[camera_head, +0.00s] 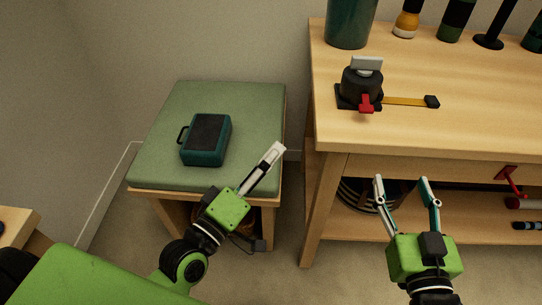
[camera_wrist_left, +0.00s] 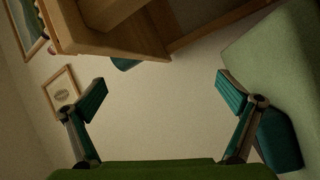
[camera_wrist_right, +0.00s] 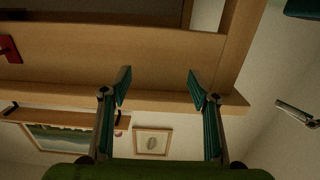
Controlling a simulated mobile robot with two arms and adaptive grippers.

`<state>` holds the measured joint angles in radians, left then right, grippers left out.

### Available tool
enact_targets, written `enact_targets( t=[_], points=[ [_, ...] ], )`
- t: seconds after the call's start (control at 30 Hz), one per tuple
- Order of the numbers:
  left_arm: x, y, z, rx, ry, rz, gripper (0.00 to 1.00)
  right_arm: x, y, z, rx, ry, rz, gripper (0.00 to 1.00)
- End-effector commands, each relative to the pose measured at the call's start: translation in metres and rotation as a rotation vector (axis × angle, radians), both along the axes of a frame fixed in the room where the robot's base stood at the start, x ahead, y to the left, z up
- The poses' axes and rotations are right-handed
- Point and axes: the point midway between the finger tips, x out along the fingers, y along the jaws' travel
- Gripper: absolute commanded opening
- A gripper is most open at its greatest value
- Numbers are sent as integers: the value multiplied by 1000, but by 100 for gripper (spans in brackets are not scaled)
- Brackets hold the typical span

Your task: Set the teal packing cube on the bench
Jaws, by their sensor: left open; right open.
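The teal packing cube (camera_head: 207,140) lies on the green cushion of the bench (camera_head: 262,105), a little left of its middle, dark mesh top up and a loop handle at its left side. My left gripper (camera_head: 276,150) is open and empty near the bench's right front edge, apart from the cube. In the left wrist view, a teal shape that seems to be the cube (camera_wrist_left: 280,140) shows behind the right finger, beside the green cushion (camera_wrist_left: 285,50). My right gripper (camera_head: 402,180) is open and empty in front of the wooden table; its fingers also show in the right wrist view (camera_wrist_right: 157,85).
The wooden table (camera_head: 455,135) stands right of the bench. On it are a black device with a red lever (camera_head: 362,88), a yellow strap (camera_head: 405,101), a dark green container (camera_head: 350,22) and several bottles. A lower shelf holds coiled and red-handled items. The cushion around the cube is clear.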

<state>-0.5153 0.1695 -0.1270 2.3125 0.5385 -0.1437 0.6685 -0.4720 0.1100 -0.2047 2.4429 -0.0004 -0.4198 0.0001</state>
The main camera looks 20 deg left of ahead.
Motion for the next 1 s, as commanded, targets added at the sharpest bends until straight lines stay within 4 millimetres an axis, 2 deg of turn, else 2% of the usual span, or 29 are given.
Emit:
enact_targets(
  t=[0.03,0.13,0.2,0.33,0.47,0.87,0.93,1.0],
  points=[
    [-1,-10,7,213,-46,2,100,0,0,0,0,0,0,55],
    [-1,-18,13,599,-116,20,100,0,0,0,0,0,0,55],
    [-1,-19,15,807,-148,35,100,0,0,0,0,0,0,55],
    [0,-17,18,1040,-178,58,100,0,0,0,0,0,0,55],
    [0,-16,19,1111,-186,64,100,0,0,0,0,0,0,55],
    [0,-15,19,1108,-185,63,100,0,0,-1,0,1,0,55],
    [0,-15,15,1112,-172,56,100,-1,-1,-6,-6,17,-1,55],
    [-2,-13,2,1124,-128,32,100,-2,-3,-18,-18,64,-4,55]
  ],
)
